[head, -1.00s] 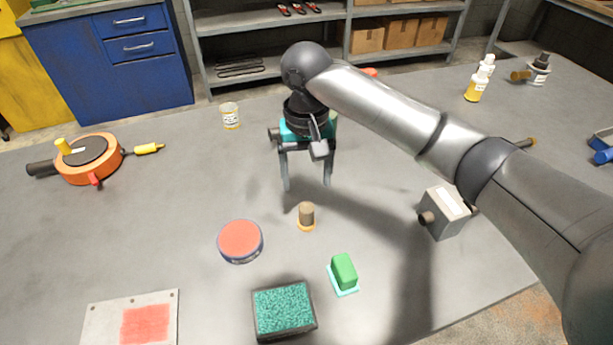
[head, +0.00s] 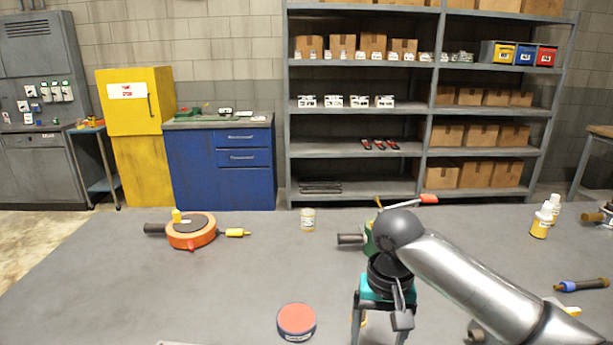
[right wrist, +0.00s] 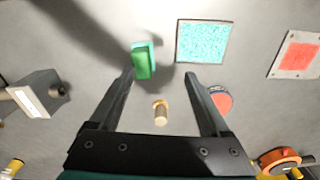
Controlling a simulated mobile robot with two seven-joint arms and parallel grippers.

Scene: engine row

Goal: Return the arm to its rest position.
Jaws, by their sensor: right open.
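My right arm comes in from the right in the head view. Its gripper (head: 380,332) points down over the table, with the lower ends of its fingers near the bottom edge of the picture. In the right wrist view the two fingers (right wrist: 158,78) are spread apart with nothing held between them. A small brass-coloured cylinder (right wrist: 160,114) stands on the table below, seen between the fingers. A green block (right wrist: 142,62) lies beyond the left fingertip. My left gripper is in neither view.
A red-topped round tin (head: 296,320) stands left of the gripper. A teal-topped block (right wrist: 204,42), a grey box (right wrist: 38,92) and a plate with a red patch (right wrist: 298,56) lie around. The table's left part is mostly clear.

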